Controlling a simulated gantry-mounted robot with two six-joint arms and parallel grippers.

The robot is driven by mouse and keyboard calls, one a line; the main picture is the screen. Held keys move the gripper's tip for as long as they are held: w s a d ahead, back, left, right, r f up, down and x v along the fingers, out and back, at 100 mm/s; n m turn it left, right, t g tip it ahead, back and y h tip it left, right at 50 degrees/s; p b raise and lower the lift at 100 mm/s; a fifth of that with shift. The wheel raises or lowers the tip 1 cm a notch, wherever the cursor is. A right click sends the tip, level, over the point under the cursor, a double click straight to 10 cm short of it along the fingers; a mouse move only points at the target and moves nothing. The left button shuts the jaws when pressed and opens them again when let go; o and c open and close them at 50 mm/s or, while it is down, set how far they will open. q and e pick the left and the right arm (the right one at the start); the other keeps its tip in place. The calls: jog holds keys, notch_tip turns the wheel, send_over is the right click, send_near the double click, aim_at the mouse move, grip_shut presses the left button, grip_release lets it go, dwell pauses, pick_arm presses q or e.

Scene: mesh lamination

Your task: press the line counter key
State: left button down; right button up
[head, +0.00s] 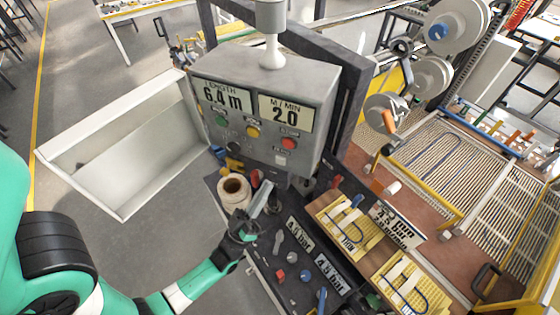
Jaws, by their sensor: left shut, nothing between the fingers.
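The grey control box (262,95) hangs from a post in the middle. Its two displays read LENGTH 6.4 m and M/MIN 2.0. Below them are a green key (221,120), a yellow key (252,131) and a red key (288,143). Lower down are a dark knob (233,147) and a pale square key (281,160). The small labels are too blurred to tell which is the line counter key. My left gripper (266,188) is shut and empty, below the box and apart from its keys. My right gripper is out of view.
A roll of tape (234,190) stands just left of my left gripper. A dark panel (262,262) with knobs and pressure labels lies below. Yellow boards (345,222) with blue loops lie to the right. A large pale tray (125,205) is at left.

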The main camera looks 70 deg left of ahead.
aim_at(283, 159)
pick_arm(q)
jog(key=shift+w+a+b, duration=0.7)
jog(key=shift+w+a, duration=1.05)
jog(key=shift+w, duration=0.05)
dwell(0.7)
jog(key=shift+w+a+b, duration=0.3)
jog(key=shift+w+a, duration=0.25)
jog(key=shift+w, duration=0.05)
dwell(0.7)
jog(key=shift+s+d, duration=0.55)
jog(key=shift+s, duration=0.05)
